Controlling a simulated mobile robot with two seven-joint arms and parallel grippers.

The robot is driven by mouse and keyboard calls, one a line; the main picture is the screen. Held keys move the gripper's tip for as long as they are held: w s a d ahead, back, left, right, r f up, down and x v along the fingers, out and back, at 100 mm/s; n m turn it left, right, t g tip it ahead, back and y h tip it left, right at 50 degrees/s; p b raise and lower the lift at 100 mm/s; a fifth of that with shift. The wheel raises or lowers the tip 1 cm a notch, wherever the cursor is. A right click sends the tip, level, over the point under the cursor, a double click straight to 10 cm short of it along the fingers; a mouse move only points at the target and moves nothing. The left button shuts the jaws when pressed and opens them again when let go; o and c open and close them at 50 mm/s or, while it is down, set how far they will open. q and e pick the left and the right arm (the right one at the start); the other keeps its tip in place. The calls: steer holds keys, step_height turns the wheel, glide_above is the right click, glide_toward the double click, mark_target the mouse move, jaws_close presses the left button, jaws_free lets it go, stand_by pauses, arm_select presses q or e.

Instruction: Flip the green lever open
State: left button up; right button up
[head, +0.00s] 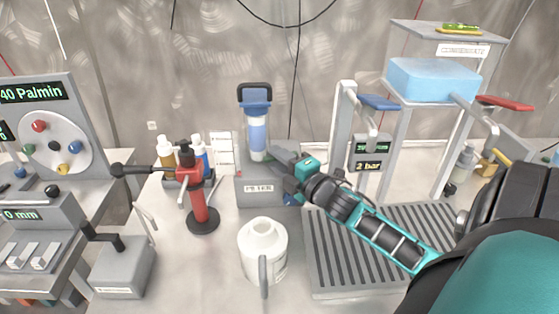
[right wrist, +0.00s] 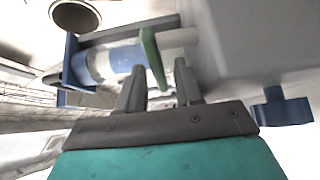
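The green lever (right wrist: 152,55) shows in the right wrist view, crossing in front of a clear cylinder with blue ends (right wrist: 112,62). In the head view I cannot make the lever out; my right gripper covers that area. My right gripper (head: 275,160) is beside the base of the blue-capped filter unit (head: 257,130), above the grey box labelled as a filter (head: 258,188). In the right wrist view its two fingers (right wrist: 159,68) are apart, with the lever's lower end between them. I cannot tell whether they touch it. My left gripper is not in view.
A white jug (head: 262,245) and a red stand (head: 200,200) are in front and left. A slotted grey tray (head: 330,265) lies under my right arm. A blue block (head: 432,80) sits on a right-hand stand.

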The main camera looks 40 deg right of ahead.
steer(key=s, duration=1.3)
steer(key=shift+a, duration=0.3)
